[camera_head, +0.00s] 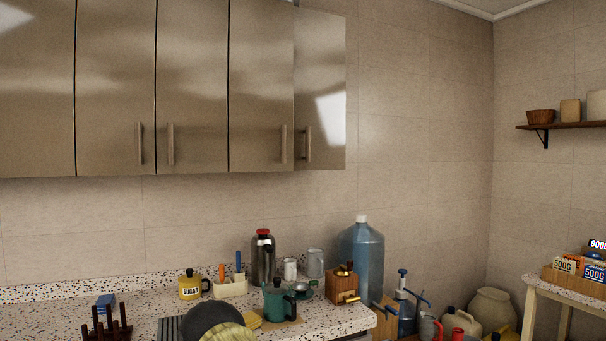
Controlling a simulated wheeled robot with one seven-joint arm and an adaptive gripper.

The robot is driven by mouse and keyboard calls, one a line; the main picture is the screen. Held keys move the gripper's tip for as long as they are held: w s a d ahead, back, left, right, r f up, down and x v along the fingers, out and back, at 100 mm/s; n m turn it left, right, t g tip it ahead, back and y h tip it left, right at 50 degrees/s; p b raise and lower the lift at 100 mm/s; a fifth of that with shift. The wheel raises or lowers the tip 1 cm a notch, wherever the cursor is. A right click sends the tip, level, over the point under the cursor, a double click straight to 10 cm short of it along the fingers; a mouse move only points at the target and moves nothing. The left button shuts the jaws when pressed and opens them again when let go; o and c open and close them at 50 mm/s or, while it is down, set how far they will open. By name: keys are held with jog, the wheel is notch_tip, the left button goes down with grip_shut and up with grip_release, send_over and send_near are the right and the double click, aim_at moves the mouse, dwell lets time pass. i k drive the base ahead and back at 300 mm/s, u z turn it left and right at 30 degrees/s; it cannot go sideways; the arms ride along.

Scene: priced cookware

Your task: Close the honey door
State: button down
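A row of tall, glossy brown-tan cabinet doors with bar handles hangs on the wall at the upper left. No door carries a readable honey label, so I cannot tell for certain which is the honey door. The rightmost door (321,75) looks narrower than the others, with a different bright reflection and a slanted top edge. It seems to stand at an angle to the row, perhaps ajar. Its handle (307,145) is near its left edge. The neighbouring door (260,80) looks flush. My gripper is not in view.
Below, a speckled counter (140,310) holds a sugar pot (190,286), a steel flask (263,257), a green pot (279,303), a wooden grinder (343,285) and a large blue bottle (362,262). A wall shelf (565,126) is at the right. The wall right of the cabinets is bare.

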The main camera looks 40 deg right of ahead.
aim_at(260, 52)
jog(key=k, duration=0.7)
jog(key=z, duration=1)
jog(key=i, duration=1.45)
jog(key=u, duration=0.3)
